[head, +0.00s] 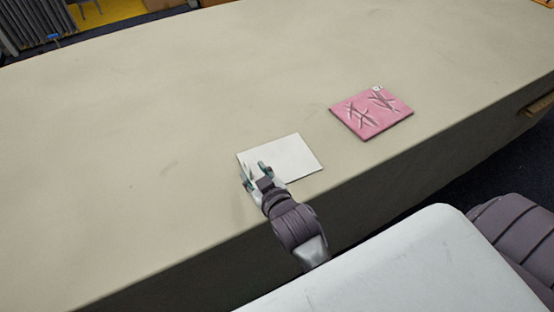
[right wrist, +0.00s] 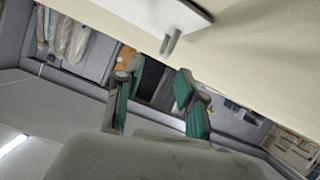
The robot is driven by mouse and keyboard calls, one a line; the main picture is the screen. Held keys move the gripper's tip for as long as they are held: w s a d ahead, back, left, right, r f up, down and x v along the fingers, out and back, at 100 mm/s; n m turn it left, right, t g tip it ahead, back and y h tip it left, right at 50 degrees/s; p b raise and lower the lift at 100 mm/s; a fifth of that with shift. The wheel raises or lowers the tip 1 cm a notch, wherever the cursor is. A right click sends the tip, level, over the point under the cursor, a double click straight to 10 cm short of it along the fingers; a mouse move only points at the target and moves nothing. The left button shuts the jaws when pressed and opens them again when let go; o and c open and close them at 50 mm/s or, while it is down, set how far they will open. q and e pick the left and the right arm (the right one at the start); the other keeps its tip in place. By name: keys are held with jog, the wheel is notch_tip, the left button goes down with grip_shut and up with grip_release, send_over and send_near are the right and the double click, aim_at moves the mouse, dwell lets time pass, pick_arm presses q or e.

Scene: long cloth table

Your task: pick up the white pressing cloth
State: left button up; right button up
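The white pressing cloth (head: 292,156) lies flat on the long table near its front edge, in the middle of the head view. My right gripper (head: 253,174) is at the cloth's left front corner, its two green-padded fingers apart. In the right wrist view the gripper (right wrist: 152,78) is open with nothing between the fingers. Part of the white cloth (right wrist: 165,12) shows at the top of that view, with a small grey piece at its edge that I cannot identify. Whether the fingers touch the cloth is unclear. My left gripper is not in view.
A pink square item (head: 370,114) with dark leaf-like marks and a small white tag lies to the right of the cloth. The long table (head: 130,130) is bare to the left and behind. Its front edge runs close below the cloth.

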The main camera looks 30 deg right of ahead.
aim_at(247, 164)
jog(key=p+x, duration=0.1)
jog(key=x, duration=0.6)
jog(key=shift+w+a+f, duration=0.1)
jog(key=shift+w+f, duration=0.1)
jog(key=shift+w, duration=0.05)
jog(key=shift+s, duration=0.1)
jog(key=shift+c, duration=0.2)
grip_shut()
